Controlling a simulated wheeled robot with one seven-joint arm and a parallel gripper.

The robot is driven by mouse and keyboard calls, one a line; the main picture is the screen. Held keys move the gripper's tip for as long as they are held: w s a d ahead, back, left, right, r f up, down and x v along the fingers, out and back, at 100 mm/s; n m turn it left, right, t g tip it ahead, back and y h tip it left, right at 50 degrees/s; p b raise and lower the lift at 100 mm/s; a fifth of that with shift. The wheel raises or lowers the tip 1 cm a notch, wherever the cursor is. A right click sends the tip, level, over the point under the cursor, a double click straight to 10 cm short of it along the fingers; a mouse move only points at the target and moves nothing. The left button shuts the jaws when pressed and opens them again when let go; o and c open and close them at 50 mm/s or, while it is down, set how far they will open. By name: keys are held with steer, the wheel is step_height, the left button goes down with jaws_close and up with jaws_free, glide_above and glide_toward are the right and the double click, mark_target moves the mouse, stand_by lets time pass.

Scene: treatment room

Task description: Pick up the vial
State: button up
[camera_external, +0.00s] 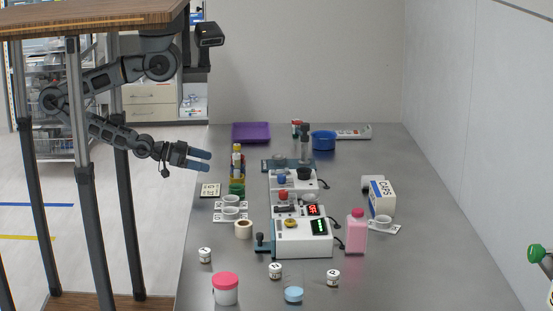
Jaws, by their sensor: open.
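My gripper (208,160) reaches in from the left, above the table's left edge, with its two blue fingers apart and nothing between them. Small white jars with dark-marked lids stand at the front: one at left (204,255), one in the middle (274,271) and one at right (333,277). I cannot tell for certain which item is the vial.
White and grey devices (302,240) fill the table's middle. A pink bottle (356,232), a CAPS box (382,198), a pink-lidded jar (226,288), a tape roll (243,229), a blue bowl (323,140) and a purple tray (251,132) stand around them. The table's right side is clear.

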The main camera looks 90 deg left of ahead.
steer(key=shift+c, duration=0.3)
steer(key=c, duration=0.7)
steer(key=shift+o, duration=0.2)
